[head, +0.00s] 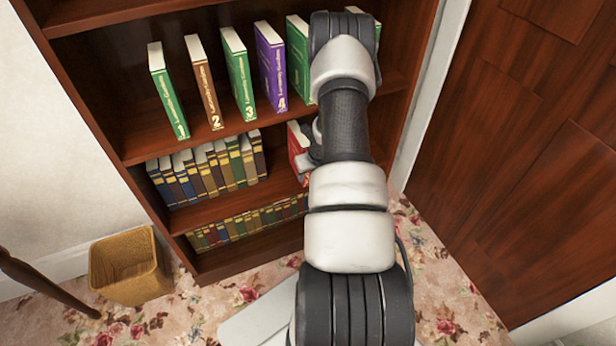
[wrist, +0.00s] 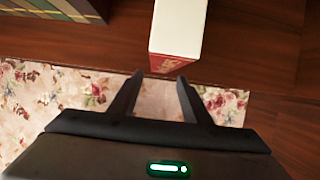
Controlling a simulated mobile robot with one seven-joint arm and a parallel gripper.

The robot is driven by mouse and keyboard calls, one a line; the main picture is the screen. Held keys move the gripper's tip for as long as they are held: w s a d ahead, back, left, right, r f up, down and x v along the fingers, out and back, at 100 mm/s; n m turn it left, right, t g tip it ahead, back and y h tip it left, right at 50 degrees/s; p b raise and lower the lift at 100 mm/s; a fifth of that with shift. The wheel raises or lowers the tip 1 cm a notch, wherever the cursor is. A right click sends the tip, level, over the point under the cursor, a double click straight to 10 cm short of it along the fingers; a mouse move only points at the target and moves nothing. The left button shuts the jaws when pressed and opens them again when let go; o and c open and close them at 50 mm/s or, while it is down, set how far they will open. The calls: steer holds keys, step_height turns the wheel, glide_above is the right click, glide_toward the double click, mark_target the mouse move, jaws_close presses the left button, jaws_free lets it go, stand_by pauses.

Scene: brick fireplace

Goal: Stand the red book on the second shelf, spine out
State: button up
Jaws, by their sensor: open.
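The red book (head: 298,148) stands upright on the middle visible shelf (head: 225,196) of the wooden bookcase, right of a row of old books. My arm hides much of it in the head view. In the wrist view the red book (wrist: 177,45) shows its pale top edge and red spine, which faces out toward my gripper. My gripper (wrist: 158,82) is open and empty, just in front of the spine. Its two fingers are apart, and no contact with the book is visible.
Several numbered books (head: 240,75) stand spaced on the shelf above. Several old books (head: 205,170) fill the left of the middle shelf, with another row (head: 245,222) below. A wicker basket (head: 128,268) stands at left on the floral carpet; a wooden door (head: 530,150) is at right.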

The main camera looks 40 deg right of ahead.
steer(key=p+v, duration=0.1)
steer(key=v, duration=0.4)
steer(key=shift+s+r, duration=0.1)
steer(key=shift+r, duration=0.15)
